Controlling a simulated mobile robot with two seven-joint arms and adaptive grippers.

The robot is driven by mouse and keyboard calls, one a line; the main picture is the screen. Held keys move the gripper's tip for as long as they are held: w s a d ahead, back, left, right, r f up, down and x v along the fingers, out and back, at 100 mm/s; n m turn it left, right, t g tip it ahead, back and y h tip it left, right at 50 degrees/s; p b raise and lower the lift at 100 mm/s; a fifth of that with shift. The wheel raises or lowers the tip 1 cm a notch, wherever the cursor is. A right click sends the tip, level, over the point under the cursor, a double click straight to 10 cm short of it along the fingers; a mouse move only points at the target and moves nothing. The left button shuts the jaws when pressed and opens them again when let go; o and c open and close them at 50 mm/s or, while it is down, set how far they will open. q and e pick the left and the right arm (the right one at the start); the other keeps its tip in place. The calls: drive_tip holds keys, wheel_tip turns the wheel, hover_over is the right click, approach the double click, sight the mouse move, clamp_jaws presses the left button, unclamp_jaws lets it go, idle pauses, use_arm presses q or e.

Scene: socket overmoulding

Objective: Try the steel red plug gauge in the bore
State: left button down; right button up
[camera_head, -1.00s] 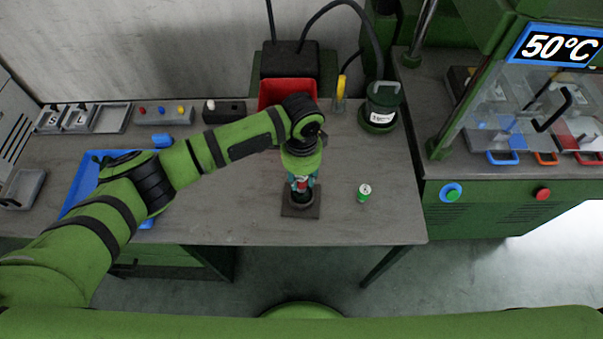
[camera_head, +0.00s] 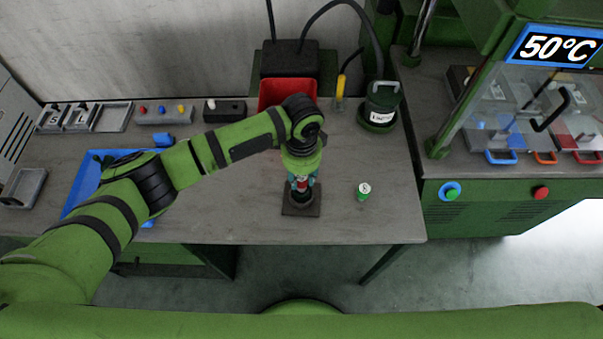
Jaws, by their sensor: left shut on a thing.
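My left gripper (camera_head: 301,183) points down over a dark round part on a dark square base plate (camera_head: 302,208) near the table's front edge. It is shut on the red plug gauge (camera_head: 302,184), of which only a small red and pale bit shows between the fingers. The gauge's lower end and the bore are hidden or too small to make out, so I cannot tell how deep the gauge sits. A small green cylinder with a pale top (camera_head: 363,191) stands upright to the right, apart from the plate. My right gripper is not in view.
A red bin (camera_head: 287,94) stands behind my wrist. A green canister (camera_head: 379,106) stands at the back right. A blue tray (camera_head: 79,191) lies partly under my arm. The press with the 50°C display (camera_head: 553,46) is at the right. The table's front right is clear.

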use_arm(q)
drive_tip(key=shift+p, duration=0.35)
drive_tip(key=shift+f, duration=0.35)
idle(0.8)
drive_tip(key=shift+r, duration=0.1)
idle(0.6)
drive_tip(key=shift+r+p, duration=0.45)
drive_tip(key=shift+p, duration=0.05)
drive_tip(key=shift+p, duration=0.85)
idle(1.3)
drive_tip(key=shift+f+b, duration=0.35)
drive_tip(key=shift+f, duration=0.25)
idle(0.5)
drive_tip(key=shift+r, duration=0.15)
idle(0.6)
drive_tip(key=shift+r+p, duration=0.4)
drive_tip(key=shift+p, duration=0.3)
